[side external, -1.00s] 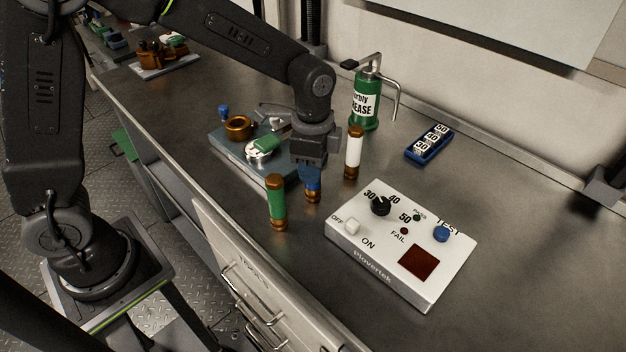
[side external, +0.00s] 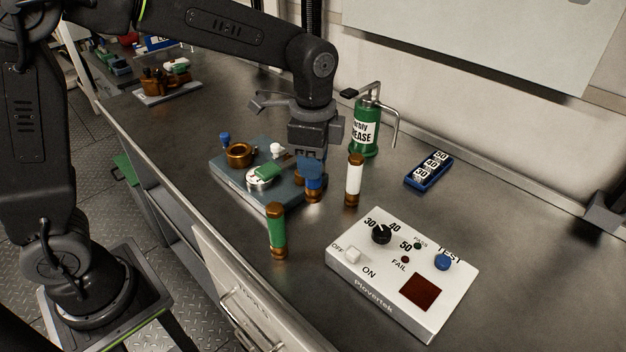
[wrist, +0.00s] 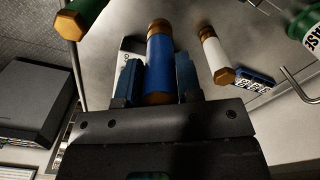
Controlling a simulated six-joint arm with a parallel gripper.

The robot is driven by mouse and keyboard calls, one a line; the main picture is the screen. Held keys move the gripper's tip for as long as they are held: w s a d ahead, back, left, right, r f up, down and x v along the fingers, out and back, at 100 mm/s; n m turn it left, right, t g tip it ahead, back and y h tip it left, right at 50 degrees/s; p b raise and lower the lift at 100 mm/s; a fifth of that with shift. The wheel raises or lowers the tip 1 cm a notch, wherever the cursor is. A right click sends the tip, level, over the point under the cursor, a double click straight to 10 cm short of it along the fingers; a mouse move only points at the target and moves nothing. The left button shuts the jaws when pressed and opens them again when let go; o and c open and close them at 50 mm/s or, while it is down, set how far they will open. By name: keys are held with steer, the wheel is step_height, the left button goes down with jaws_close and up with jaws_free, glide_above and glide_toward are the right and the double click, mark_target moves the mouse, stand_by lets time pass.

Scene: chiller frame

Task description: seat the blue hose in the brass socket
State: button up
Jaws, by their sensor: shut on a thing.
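The blue hose (side external: 313,190), a short blue cylinder with brass ends, is upright among the other hoses, its lower end at or very near the bench. My gripper (side external: 310,172) is over it, pointing down. In the wrist view the hose (wrist: 158,65) sits between the two fingers (wrist: 158,82), which are shut on it. The brass socket (side external: 240,150) is an open ring on the grey-blue chiller frame (side external: 228,178), to the left of my gripper; it is out of the wrist view.
A green hose (side external: 277,232) stands at front left and a white hose (side external: 354,180) close on the right. A white test box (side external: 400,270), blue number tray (side external: 428,170) and green grease can (side external: 365,125) are around. A green-topped round part (side external: 263,175) is on the frame.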

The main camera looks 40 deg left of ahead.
step_height(320, 180, up, 12)
steer(key=shift+w+a+r, duration=0.1)
steer(key=shift+a+r, duration=0.1)
steer(key=shift+a, duration=0.4)
steer(key=s+a, duration=0.3)
steer(key=a, duration=0.7)
steer(key=s+a, duration=0.3)
steer(key=a, duration=0.8)
steer(key=s+a, duration=0.3)
steer(key=a, duration=0.7)
steer(key=shift+m, duration=0.4)
steer(key=shift+w+d+f, duration=1.3)
steer(key=shift+w+f, duration=0.15)
steer(key=shift+f, duration=1.25)
steer(key=shift+w+d+f, duration=1.35)
steer(key=shift+w+f, duration=0.1)
steer(key=shift+f, duration=1.25)
steer(key=shift+w+d+f, duration=1.3)
steer(key=shift+w+f, duration=0.15)
steer(key=shift+f, duration=1.25)
